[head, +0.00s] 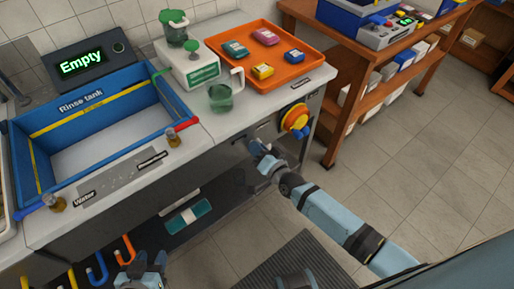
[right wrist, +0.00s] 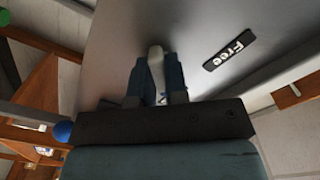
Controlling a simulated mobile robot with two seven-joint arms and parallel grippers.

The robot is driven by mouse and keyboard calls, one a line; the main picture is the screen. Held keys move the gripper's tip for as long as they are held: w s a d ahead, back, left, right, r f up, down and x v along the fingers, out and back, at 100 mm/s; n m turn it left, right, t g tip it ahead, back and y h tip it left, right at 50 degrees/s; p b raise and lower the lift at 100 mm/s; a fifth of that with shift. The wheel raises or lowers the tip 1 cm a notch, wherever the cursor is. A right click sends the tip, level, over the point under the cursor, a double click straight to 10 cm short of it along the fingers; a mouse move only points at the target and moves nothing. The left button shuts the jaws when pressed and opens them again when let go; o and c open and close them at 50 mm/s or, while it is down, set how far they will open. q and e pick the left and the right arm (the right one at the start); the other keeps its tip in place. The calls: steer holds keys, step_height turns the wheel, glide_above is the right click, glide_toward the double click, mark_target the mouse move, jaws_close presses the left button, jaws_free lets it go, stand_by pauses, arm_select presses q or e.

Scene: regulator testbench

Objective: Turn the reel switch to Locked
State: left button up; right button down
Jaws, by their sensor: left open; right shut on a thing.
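My right gripper (head: 259,148) reaches the front panel of the bench, left of the orange and yellow reel (head: 297,119). In the right wrist view its two dark fingers (right wrist: 155,82) are shut on a pale lever, the reel switch (right wrist: 155,55). A black label reading "Free" (right wrist: 229,49) is on the grey panel to the right of the lever. No "Locked" label can be read. In the head view the gripper hides the switch. My left gripper (head: 146,262) is open and empty, low in front of the bench near the coloured hooks.
The bench holds a blue rinse tank (head: 101,149), a display reading "Empty" (head: 82,62), a green-lidded device (head: 188,66), a jug (head: 221,97) and an orange tray (head: 312,62) with small coloured boxes. A wooden shelf (head: 340,110) stands at the right. Floor at right is clear.

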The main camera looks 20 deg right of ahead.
steer(key=c, duration=1.1)
jaws_free()
steer(key=shift+c, duration=0.2)
steer(key=p+v, duration=0.1)
steer(key=v, duration=1.2)
steer(key=shift+s, duration=0.4)
steer(key=shift+d, duration=0.1)
